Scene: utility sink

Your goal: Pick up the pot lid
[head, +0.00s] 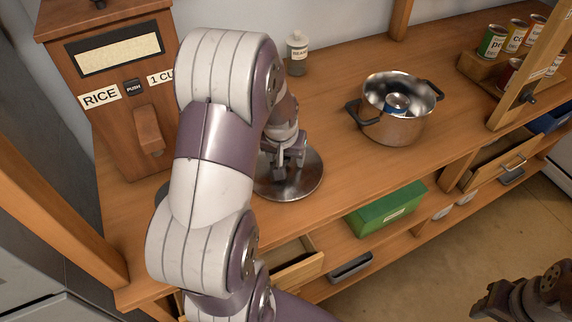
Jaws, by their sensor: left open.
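The pot lid (308,182) is a round, shiny metal disc lying flat on the wooden counter, left of the pot. My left arm hides its left part. My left gripper (288,160) is open, pointing down at the middle of the lid. The lid's knob or handle is hard to make out there, and I cannot tell whether the fingers touch it. The steel pot (402,130) stands uncovered to the right, with two dark handles and a can-like blue-banded thing (397,104) inside. My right gripper (490,302) is at the bottom right, away from the counter; its jaw state is unclear.
A wooden rice dispenser (118,75) stands at the left. A small labelled jar (297,55) is at the back. Several cans (493,42) sit on a wooden rack at the right. A green box (385,210) lies on the shelf below. The counter between lid and pot is clear.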

